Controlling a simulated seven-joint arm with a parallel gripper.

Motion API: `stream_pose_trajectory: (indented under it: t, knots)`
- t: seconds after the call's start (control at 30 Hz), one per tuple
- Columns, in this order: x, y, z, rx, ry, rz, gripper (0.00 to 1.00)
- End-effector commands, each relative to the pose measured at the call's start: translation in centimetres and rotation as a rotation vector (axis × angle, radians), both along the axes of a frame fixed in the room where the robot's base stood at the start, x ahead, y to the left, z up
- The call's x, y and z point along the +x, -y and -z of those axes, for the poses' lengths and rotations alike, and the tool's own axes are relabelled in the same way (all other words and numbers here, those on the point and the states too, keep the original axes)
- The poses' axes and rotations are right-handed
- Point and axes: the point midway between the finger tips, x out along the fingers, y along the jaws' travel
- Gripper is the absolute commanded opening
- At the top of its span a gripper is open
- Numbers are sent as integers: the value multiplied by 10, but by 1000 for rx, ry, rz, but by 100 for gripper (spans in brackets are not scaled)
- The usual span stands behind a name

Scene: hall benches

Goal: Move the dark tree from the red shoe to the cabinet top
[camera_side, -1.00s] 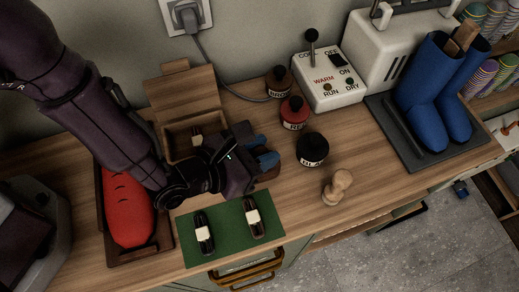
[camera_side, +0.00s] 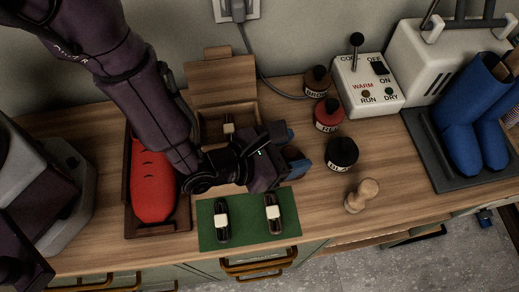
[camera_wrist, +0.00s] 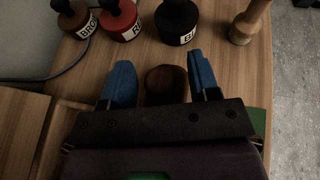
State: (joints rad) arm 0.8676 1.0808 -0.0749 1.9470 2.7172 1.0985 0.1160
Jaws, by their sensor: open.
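The red shoe (camera_side: 152,185) lies in a dark wooden tray at the left of the wooden cabinet top (camera_side: 325,205). My gripper (camera_side: 293,150) is low over the cabinet top, to the right of the shoe, behind the green mat. In the wrist view its two blue fingers (camera_wrist: 164,84) stand apart. A dark brown rounded thing (camera_wrist: 165,86), perhaps the dark tree, shows between them, with a gap at each side. In the side view my gripper hides it; I cannot tell if it rests on the wood. My arm partly covers the shoe's right side.
A green mat (camera_side: 237,237) holds two dark brushes. Brown (camera_side: 317,82), red (camera_side: 328,115) and black (camera_side: 342,152) pots stand right of my gripper, near a wooden knob-shaped piece (camera_side: 361,196). An open wooden box (camera_side: 222,75) is behind. Blue boots (camera_side: 470,130) stand far right.

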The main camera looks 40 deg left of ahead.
Motion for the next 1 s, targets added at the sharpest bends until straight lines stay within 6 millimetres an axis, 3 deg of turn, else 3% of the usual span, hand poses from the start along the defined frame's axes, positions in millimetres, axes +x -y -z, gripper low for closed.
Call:
stream_pose_trajectory:
  t: [0.17,0.63,1.0]
  knots:
    - [-10,-5,-8,0,-1,1,56]
    - [-84,-48,-43,1,-1,2,56]
    - [-97,-56,-49,0,0,0,56]
